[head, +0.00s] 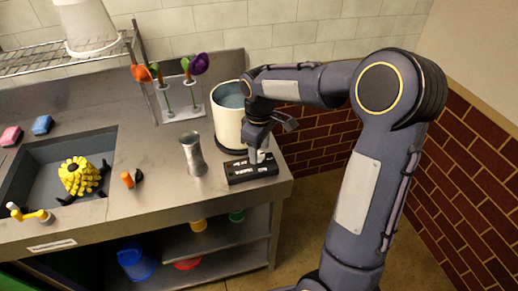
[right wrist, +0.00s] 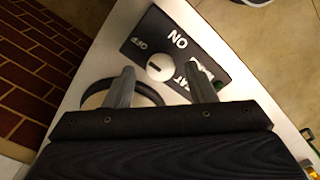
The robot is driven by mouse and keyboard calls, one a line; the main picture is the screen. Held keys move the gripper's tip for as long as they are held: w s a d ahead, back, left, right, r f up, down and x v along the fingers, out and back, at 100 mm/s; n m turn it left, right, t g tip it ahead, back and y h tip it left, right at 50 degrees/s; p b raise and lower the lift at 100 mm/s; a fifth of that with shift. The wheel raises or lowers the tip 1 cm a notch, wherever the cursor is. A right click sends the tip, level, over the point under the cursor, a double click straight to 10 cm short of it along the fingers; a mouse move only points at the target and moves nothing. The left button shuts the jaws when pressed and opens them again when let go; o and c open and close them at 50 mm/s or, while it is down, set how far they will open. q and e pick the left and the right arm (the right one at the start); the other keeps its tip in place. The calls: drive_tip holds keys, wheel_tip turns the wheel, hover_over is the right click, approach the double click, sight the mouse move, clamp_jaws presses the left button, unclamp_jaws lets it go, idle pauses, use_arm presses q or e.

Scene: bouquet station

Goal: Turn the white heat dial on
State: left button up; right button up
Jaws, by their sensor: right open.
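The white heat dial (right wrist: 159,67) is a round knob on a black panel (right wrist: 140,40) with white OFF, ON and HEAT lettering. A short dark mark shows on the knob; I cannot tell which label it points at. In the head view the panel (head: 238,172) lies near the counter's right front corner. My right gripper (right wrist: 160,69) is open, with one finger on either side of the dial in the picture. I cannot tell whether the fingers touch it. In the head view the right gripper (head: 257,146) is over the panel and partly hides the dial. My left gripper is out of view.
A white pot (head: 228,120) stands just behind the panel, and a grey metal vase (head: 193,155) stands to its left. A flower rack (head: 180,112) is further back. A sink (head: 50,165) with a yellow object is at left. The counter ends just right of the panel.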

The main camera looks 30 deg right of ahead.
drive_tip(key=shift+f, duration=0.5)
drive_tip(key=shift+c, duration=0.4)
drive_tip(key=c, duration=0.9)
